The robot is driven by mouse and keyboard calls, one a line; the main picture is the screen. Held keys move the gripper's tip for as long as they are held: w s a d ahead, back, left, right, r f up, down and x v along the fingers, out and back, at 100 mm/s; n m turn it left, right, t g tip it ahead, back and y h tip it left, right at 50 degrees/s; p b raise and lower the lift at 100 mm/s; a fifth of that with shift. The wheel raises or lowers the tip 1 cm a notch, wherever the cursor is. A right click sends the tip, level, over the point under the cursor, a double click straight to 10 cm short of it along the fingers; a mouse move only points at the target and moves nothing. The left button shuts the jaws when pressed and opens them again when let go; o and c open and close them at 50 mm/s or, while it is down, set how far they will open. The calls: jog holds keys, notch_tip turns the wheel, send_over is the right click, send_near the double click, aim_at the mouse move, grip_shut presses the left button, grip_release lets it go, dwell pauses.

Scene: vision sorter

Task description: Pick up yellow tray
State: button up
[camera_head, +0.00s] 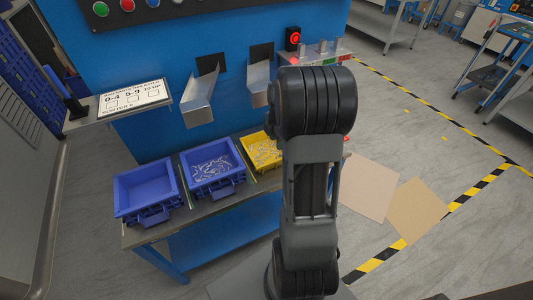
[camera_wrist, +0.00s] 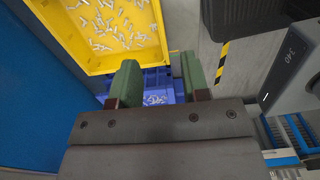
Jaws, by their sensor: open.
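The yellow tray (camera_head: 262,168) sits at the right end of the blue bench's top in the head view, its right part hidden by my arm. Small pale parts lie in it. In the wrist view the yellow tray (camera_wrist: 105,66) fills the upper left, with many pale pieces on its floor. My gripper (camera_wrist: 160,80) shows there with two green finger pads apart and nothing between them in its grip. The pads appear near the tray's lower rim; I cannot tell whether they touch it. In the head view my gripper is hidden behind my arm.
Two blue trays (camera_head: 146,188) (camera_head: 212,164) stand left of the yellow one, the nearer-to-yellow holding parts. Metal chutes (camera_head: 200,95) hang on the blue wall above. A sign (camera_head: 135,97) stands at the left. Flat cardboard sheets (camera_head: 368,187) lie on the floor at right.

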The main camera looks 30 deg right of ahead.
aim_at(276, 161)
notch_tip(276, 161, down, 12)
jog(key=shift+w+a+r+b, duration=0.1)
jog(key=shift+r+b, duration=0.1)
jog(key=shift+b, duration=0.35)
jog(key=shift+c, duration=0.3)
grip_shut()
dwell(0.3)
